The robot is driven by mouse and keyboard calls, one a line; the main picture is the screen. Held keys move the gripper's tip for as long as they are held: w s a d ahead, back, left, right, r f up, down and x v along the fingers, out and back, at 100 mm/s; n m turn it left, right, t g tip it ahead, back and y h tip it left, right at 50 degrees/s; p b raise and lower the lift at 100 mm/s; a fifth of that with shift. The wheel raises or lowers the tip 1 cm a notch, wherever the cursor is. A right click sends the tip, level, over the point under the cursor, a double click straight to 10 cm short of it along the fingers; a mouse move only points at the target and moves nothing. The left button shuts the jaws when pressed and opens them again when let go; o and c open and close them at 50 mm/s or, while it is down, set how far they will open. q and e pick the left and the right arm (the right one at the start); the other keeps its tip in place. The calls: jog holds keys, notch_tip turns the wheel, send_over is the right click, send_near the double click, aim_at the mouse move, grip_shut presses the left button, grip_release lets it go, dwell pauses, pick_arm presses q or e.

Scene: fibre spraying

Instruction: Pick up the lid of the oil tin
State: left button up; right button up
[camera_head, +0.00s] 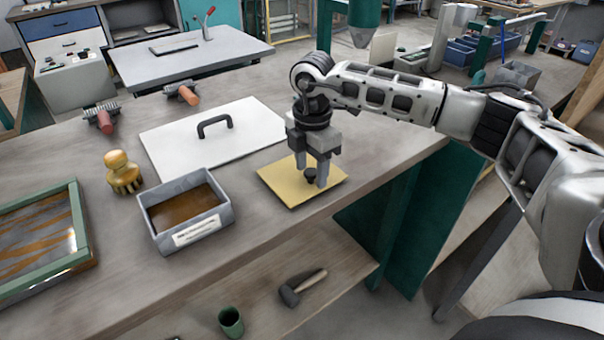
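The oil tin (160,232) is a grey, open, rectangular box with brown liquid and a white label, on the bench. A flat yellow square plate with a small dark knob, which looks like the lid (277,180), lies to its right near the bench's front edge. My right gripper (312,177) points down over this plate. Its fingers are apart, one on each side of the knob, and partly hide it. I cannot tell whether they touch the knob. My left gripper is not in view.
A white board (180,146) with a black handle lies behind the tin. A brush with a yellow-brown handle (123,172) and a green-framed tray (78,222) are at left. Two spiked rollers lie behind. A hammer (301,288) and green cup (231,321) are on the shelf below.

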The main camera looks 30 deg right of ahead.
jog(key=c, duration=1)
jog(key=shift+o, duration=0.2)
jog(key=shift+r, duration=0.15)
